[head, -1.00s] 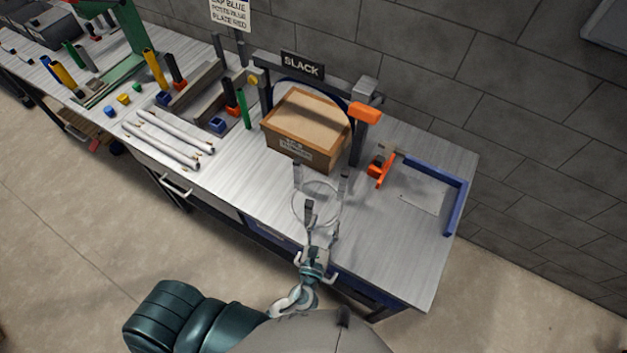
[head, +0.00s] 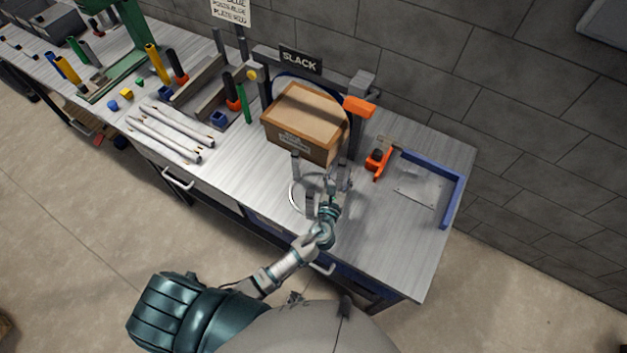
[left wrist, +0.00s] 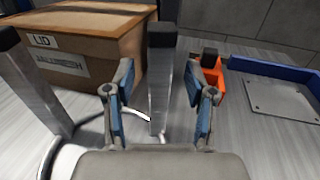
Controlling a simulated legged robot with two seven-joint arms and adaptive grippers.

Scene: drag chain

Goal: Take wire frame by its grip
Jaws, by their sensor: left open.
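The wire frame (head: 293,198) is a pale ring with grey, black-topped posts standing up from it. It stands on the bench in front of the cardboard box. My left gripper (head: 338,178) is over the right side of the ring. In the left wrist view the fingers of the left gripper (left wrist: 160,107) are spread open. One upright grey post of the wire frame (left wrist: 161,75) shows between them, with space on both sides. Whether this post is the grip, I cannot tell. The gripper partly hides the ring. My right gripper is not in view.
The cardboard box (head: 303,132) stands just behind the frame, under a "SLACK" sign (head: 300,60). An orange clamp-like part (head: 377,163) and a blue angled edge (head: 452,190) are to the right. White tubes (head: 165,135) lie left. The bench front right is clear.

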